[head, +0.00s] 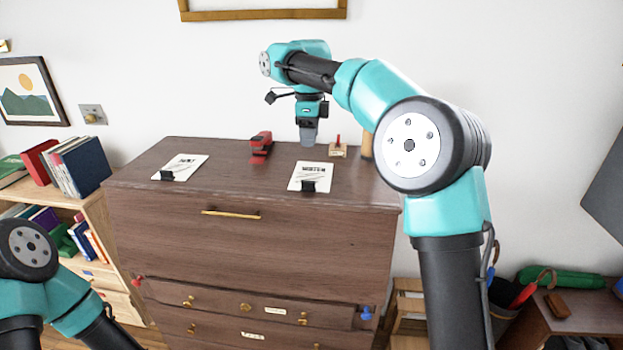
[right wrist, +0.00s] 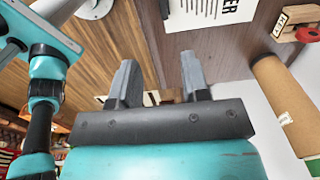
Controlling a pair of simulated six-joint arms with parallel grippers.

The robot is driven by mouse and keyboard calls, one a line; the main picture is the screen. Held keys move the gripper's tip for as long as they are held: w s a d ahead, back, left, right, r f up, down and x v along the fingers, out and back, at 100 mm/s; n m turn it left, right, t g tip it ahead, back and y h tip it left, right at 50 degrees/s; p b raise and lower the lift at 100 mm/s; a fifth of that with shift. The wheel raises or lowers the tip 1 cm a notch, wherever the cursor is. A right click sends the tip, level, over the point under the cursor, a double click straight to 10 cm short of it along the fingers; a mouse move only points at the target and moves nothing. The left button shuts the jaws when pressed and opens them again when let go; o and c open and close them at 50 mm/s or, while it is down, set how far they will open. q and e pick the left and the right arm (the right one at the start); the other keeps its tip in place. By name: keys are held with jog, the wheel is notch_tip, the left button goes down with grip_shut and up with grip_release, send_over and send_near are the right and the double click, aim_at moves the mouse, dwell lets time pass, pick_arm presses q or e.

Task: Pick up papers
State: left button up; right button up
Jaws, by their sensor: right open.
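Two white sheets of paper lie apart on top of the brown wooden cabinet (head: 240,180). The left paper (head: 186,164) has a black clip (head: 167,175) at its near edge. The right paper (head: 310,172) also has a black clip (head: 308,186) at its near edge. The right wrist view shows part of a printed paper (right wrist: 212,12) beyond the fingers. My right gripper (head: 308,137) points down above the back of the cabinet top, behind the right paper. Its fingers (right wrist: 160,82) are apart with nothing held between them. My left gripper is out of view; only its arm shows at lower left.
A red stapler (head: 261,145) sits between the papers, further back. A small wooden stamp (head: 338,150) and a tan roll (head: 366,145) stand at the back right; the roll shows large in the right wrist view (right wrist: 283,105). A bookshelf (head: 95,215) stands left. The cabinet top's front middle is clear.

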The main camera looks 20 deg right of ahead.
send_over(308, 181)
jog(key=f, duration=0.9)
jog(key=shift+s+d, duration=0.1)
jog(key=shift+s, duration=0.25)
jog(key=shift+f, duration=0.15)
jog(key=shift+f, duration=0.15)
jog(key=shift+w+f, duration=0.2)
jog(key=shift+f, duration=1.05)
jog(key=shift+w+f, duration=0.15)
jog(key=shift+f, duration=1.05)
jog(key=shift+c, duration=0.4)
grip_shut()
